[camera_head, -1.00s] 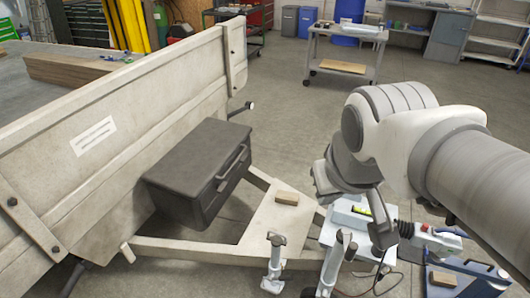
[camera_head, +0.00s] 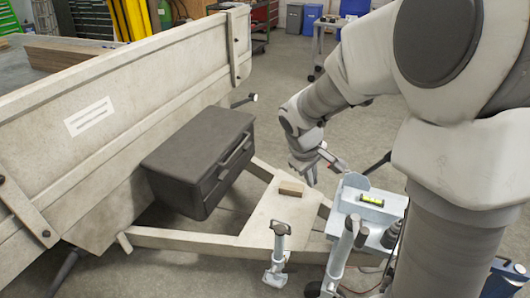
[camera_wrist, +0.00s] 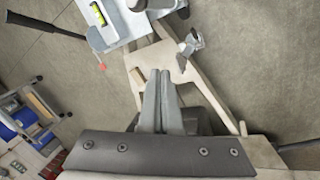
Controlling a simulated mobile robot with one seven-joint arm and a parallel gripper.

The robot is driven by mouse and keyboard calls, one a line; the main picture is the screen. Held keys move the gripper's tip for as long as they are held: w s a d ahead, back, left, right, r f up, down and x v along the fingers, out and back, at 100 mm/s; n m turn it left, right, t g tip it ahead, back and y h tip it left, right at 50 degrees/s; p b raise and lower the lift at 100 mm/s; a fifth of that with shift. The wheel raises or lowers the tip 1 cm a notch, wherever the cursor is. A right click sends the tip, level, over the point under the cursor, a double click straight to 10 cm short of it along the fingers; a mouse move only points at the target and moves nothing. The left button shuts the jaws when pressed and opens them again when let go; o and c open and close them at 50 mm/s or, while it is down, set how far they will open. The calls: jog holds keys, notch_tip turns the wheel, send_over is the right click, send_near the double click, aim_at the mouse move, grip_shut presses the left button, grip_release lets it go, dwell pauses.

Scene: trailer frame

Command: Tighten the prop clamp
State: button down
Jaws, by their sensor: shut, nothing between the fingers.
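A short metal prop (camera_head: 278,255) with a T-shaped top stands at the drawbar's near beam; it also shows in the wrist view (camera_wrist: 190,47). A taller post (camera_head: 342,255) stands to its right. A thin lever with a red tip (camera_wrist: 102,67) sticks out below the pale coupling plate (camera_wrist: 118,28). I cannot tell which part is the prop clamp. My gripper (camera_head: 308,172) is above the drawbar, beyond the wood block and left of the coupling plate. In the wrist view its fingers (camera_wrist: 163,72) are together and empty, apart from the prop and the lever.
A spirit level (camera_head: 371,199) lies on the coupling plate. A dark-gripped handle (camera_head: 378,165) rises behind it. A wood block (camera_head: 291,188) rests on the pale drawbar plate. A dark toolbox (camera_head: 200,165) stands against the trailer wall (camera_head: 150,75).

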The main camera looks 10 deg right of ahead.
jog(key=w+a+f+n+b, duration=0.1)
jog(key=a+f+n+b, duration=0.1)
jog(key=f, duration=1.1)
jog(key=w+a+f+n+g+y+b, duration=0.1)
jog(key=w+f+n+b, duration=0.1)
jog(key=f, duration=1.1)
jog(key=w+a+f+n+g+y+b, duration=0.1)
jog(key=f+b, duration=0.3)
jog(key=f, duration=0.9)
jog(key=shift+w+a+f+n+b, duration=0.3)
jog(key=shift+w+a+f+n, duration=0.1)
jog(key=shift+w+a, duration=0.35)
jog(key=b, duration=0.5)
send_over(286, 270)
jog(key=a, duration=0.1)
notch_tip(286, 270, down, 12)
jog(key=shift+a+r, duration=0.1)
jog(key=shift+a, duration=0.05)
jog(key=shift+s+d+f, duration=0.15)
jog(key=shift+d+f, duration=0.4)
jog(key=shift+d+y, duration=0.15)
jog(key=shift+y, duration=0.15)
